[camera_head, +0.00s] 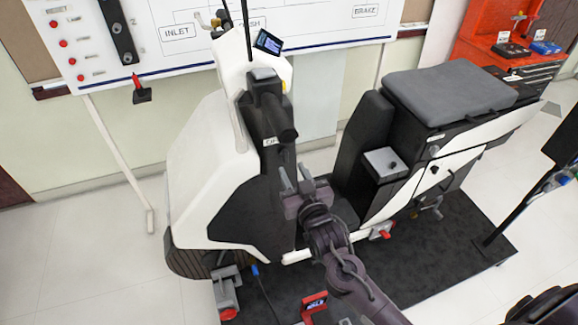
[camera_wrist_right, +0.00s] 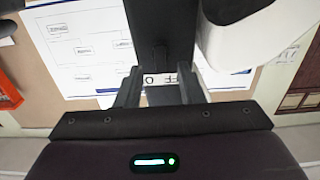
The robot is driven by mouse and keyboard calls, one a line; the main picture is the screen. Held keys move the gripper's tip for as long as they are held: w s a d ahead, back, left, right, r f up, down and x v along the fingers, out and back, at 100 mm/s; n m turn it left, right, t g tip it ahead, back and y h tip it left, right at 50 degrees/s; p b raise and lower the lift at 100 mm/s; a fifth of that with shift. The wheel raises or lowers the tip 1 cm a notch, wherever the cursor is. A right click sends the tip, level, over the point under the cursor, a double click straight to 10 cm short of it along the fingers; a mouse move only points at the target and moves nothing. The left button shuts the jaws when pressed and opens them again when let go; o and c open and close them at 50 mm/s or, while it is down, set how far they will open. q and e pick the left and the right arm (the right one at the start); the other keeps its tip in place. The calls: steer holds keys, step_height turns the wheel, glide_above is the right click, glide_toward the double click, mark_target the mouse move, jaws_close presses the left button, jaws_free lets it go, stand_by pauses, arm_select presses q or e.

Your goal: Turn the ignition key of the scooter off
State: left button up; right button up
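The scooter has a white front shield (camera_head: 205,160) with a dark inner panel and steering column (camera_head: 265,115). A small white label (camera_head: 271,142) sits on the column. In the right wrist view the label (camera_wrist_right: 163,78) appears upside down and seems to read OFF. I cannot make out the ignition key for certain; a small dark shape on the column shows above the label in the wrist view. My right gripper (camera_head: 295,177) is open, just below the label in the head view, its two fingers (camera_wrist_right: 160,92) apart with nothing clearly held between them. My left gripper is out of view.
The scooter's grey seat (camera_head: 450,90) and black seat front (camera_head: 362,140) stand to the right of my right gripper. The scooter stands on a dark mat (camera_head: 420,260). A whiteboard (camera_head: 330,22) is behind, and a red tool cabinet (camera_head: 485,40) at the back right.

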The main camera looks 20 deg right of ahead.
steer(key=s, duration=0.3)
stand_by(0.5)
steer(key=s+d+f+g, duration=0.1)
steer(key=s+f+g, duration=0.25)
steer(key=f, duration=0.85)
steer(key=s+d+f+n+g+b, duration=0.15)
steer(key=s+f, duration=0.25)
steer(key=f, duration=0.8)
steer(key=s+d+f+g, duration=0.1)
steer(key=s+f+g, duration=0.3)
steer(key=f, duration=0.8)
steer(key=s+f+g, duration=0.2)
steer(key=s+f, duration=0.4)
steer(key=s, duration=0.4)
steer(key=s+d+f+g, duration=0.1)
steer(key=s+f+g, duration=0.2)
steer(key=s+f, duration=0.4)
steer(key=s+d+f+g, duration=0.1)
steer(key=s+f+g, duration=0.2)
steer(key=s, duration=1)
step_height(320, 180, down, 4)
steer(key=shift+s+r+h, duration=0.1)
steer(key=shift+s+h, duration=0.2)
steer(key=shift+s, duration=0.1)
